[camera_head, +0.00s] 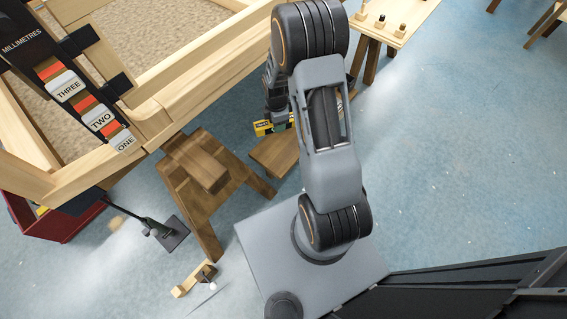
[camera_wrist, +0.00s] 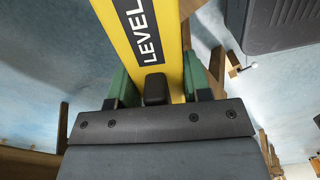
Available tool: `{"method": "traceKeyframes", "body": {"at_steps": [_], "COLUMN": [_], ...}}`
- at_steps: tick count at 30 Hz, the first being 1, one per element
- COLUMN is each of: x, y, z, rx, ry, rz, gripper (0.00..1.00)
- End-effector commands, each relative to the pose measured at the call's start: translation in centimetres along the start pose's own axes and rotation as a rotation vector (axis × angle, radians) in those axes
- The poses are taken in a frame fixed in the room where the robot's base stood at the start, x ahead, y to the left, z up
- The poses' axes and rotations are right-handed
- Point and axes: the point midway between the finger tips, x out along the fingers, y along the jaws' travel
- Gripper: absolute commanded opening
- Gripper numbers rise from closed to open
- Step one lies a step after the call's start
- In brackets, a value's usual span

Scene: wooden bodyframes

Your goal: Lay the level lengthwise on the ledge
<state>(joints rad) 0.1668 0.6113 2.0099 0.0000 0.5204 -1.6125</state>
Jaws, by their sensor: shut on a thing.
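The level (camera_wrist: 145,32) is a yellow bar with a black panel lettered LEVEL. In the wrist view it runs from my gripper (camera_wrist: 158,80) up past the top edge, with the green fingers on either side, shut on it. In the head view a short yellow piece of the level (camera_head: 263,128) shows below my gripper (camera_head: 277,117); the arm hides much of the rest. A brown wooden board (camera_head: 272,153) lies just below it in the picture. I cannot tell for certain which surface is the ledge.
A large pale wooden frame (camera_head: 200,70) fills the upper left, with a black measuring strip (camera_head: 70,90) across it. A brown trestle (camera_head: 205,165) stands under its corner. A red box (camera_head: 60,220) is at the left. A small bench (camera_head: 395,20) is at the top.

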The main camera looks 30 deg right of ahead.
Motion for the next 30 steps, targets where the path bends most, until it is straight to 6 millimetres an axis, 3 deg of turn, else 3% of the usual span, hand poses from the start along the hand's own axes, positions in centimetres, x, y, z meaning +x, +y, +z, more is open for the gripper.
{"method": "traceKeyframes", "body": {"at_steps": [1,6,15,27,30], "x": [3.3,7.4,10.6,16.4,16.9], "y": [0.1,0.4,0.5,0.5,0.5], "z": [0.5,1.6,2.5,2.6,2.6], "rx": [-0.078,-0.327,-0.536,-0.554,-0.554], "ry": [0.000,0.000,0.000,0.000,0.000], "rz": [0.000,0.001,0.001,0.000,0.001], "gripper": [0.06,0.06,0.06,0.06,0.06]}}
